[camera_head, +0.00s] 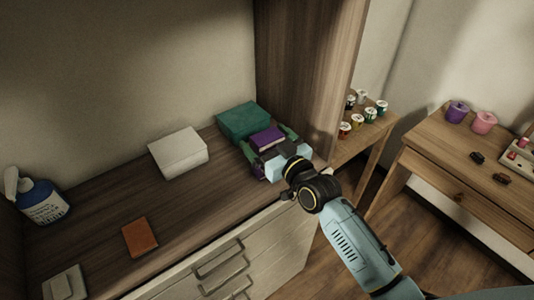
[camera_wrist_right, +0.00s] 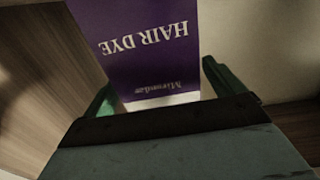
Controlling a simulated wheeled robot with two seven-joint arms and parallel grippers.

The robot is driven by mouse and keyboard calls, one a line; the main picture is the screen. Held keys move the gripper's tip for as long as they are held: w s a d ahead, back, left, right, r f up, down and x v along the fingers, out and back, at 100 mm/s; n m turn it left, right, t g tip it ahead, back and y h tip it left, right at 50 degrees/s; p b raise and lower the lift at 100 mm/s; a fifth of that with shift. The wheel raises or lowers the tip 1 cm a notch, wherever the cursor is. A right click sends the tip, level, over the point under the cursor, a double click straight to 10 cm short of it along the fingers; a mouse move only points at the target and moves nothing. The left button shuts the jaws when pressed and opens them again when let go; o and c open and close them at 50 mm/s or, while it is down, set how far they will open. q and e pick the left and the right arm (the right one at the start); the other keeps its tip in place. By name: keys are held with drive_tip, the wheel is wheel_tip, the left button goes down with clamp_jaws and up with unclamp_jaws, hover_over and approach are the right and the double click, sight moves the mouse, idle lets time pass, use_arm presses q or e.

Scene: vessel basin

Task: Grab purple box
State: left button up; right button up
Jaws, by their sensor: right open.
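The purple box (camera_head: 267,137) stands near the right end of the wooden counter, in front of a teal-green box (camera_head: 243,121). In the right wrist view the purple box (camera_wrist_right: 145,45) shows white "HAIR DYE" lettering, upside down, and a pale lower edge. My right gripper (camera_head: 270,146) is open, with its green fingers on either side of the purple box. In the wrist view the right finger appears apart from the box. The left finger is close to the box's edge, and I cannot tell if it touches. My left gripper is out of view.
A wooden side panel (camera_head: 305,75) rises close right of my gripper. A white box (camera_head: 178,152), an orange-brown box (camera_head: 140,238) and a blue pump bottle (camera_head: 42,200) stand on the counter to the left. Small jars (camera_head: 357,121) stand on a lower shelf at right.

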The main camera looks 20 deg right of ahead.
drive_tip(key=c, duration=1.2)
